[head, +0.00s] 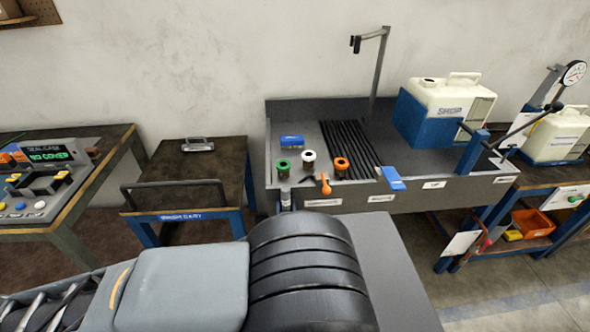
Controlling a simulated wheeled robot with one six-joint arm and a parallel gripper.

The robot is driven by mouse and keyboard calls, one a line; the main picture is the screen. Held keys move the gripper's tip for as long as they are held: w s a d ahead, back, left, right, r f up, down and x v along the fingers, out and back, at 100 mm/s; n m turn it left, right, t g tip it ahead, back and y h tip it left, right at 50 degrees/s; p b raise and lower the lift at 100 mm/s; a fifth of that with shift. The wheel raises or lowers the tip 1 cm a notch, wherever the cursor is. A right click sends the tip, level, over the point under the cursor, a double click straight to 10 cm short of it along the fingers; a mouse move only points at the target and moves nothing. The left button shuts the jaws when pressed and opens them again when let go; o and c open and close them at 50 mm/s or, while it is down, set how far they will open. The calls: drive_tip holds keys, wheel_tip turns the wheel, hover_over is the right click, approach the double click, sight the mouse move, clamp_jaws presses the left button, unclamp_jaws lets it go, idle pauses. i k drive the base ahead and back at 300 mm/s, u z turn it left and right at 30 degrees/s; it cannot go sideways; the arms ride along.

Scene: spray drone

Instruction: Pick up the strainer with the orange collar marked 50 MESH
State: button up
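A small cylinder with an orange collar (341,164) stands in the grey tray bench, left of the black ribbed rack. It looks like the orange-collared strainer, but its marking is too small to read. A white-collared cylinder (308,158) and a green-collared one (283,167) stand in a row to its left. A bulky grey and black part of my own arm fills the lower middle of the head view, in front of the bench. My gripper is not in view, so its opening and anything in it cannot be seen.
A small orange tool (326,184) lies just in front of the cylinders. A blue block (292,141) sits behind them. A blue item (391,178) is at the tray's front edge. A white jug (447,97) and upright post (379,65) stand behind and right.

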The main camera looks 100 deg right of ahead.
sight(340, 164)
drive_tip(key=i, duration=0.35)
drive_tip(key=z, duration=3.75)
drive_tip(key=i, duration=0.5)
drive_tip(key=z, duration=0.05)
